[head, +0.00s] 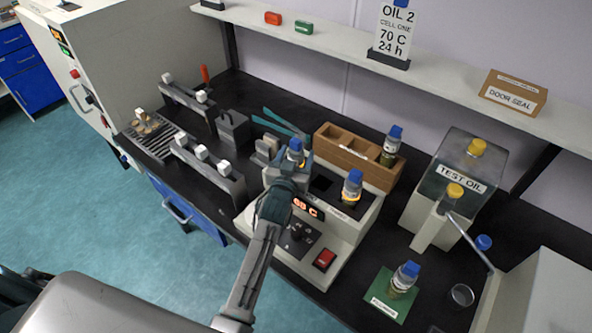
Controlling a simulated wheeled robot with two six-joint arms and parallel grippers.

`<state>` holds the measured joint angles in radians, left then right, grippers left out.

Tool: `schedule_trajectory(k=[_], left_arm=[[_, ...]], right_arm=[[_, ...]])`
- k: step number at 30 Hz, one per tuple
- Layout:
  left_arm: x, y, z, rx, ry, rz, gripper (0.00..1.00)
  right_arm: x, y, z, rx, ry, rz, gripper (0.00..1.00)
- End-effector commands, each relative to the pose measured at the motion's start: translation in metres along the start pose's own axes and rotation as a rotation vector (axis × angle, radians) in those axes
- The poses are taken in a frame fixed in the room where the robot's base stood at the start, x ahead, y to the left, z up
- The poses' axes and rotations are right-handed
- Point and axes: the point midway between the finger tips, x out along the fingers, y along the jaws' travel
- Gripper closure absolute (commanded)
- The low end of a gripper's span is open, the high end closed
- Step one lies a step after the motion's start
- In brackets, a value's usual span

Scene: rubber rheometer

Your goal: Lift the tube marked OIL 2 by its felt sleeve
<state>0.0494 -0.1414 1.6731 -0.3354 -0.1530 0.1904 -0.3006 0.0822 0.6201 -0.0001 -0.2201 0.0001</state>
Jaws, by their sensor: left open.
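A sign reading OIL 2, CELL ONE, 70 C, 24 h (393,30) stands on the shelf. Below it, a heater block (346,228) with a lit display holds a blue-capped tube (352,184) with a yellowish band under its cap. A second blue-capped tube (295,149) shows just past my left gripper (287,165). That gripper is open at the block's left side, close to this tube; its fingers and the tube's lower part overlap, so I cannot tell whether they touch. Tube markings are too small to read. My right gripper is not in view.
A wooden rack (335,153) behind the block holds another blue-capped tube (391,142). One more tube (404,277) stands on a green pad (381,309) at front right. A TEST OIL tank (436,185) stands right. Metal fixtures (208,172) crowd the left bench.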

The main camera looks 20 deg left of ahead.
Motion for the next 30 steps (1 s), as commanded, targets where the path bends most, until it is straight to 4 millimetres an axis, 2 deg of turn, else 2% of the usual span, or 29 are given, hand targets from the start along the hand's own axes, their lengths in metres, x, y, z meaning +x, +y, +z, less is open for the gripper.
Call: schedule_trajectory(k=[8, 11, 18, 26, 30], left_arm=[[0.005, 0.000, 0.001, 0.000, 0.000, 0.000, 0.38], [0.004, 0.000, 0.001, 0.000, 0.000, 0.000, 0.53], [0.004, 0.000, 0.001, 0.000, -0.001, 0.000, 1.00], [0.004, 0.000, -0.002, 0.000, 0.000, -0.001, 1.00], [0.005, 0.000, -0.019, -0.002, 0.004, -0.001, 1.00]], right_arm=[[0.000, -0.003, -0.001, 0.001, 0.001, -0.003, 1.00], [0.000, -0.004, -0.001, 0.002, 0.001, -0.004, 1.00], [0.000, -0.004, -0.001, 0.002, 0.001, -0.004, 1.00], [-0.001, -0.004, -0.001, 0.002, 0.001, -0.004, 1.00], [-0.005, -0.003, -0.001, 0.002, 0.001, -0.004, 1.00]])
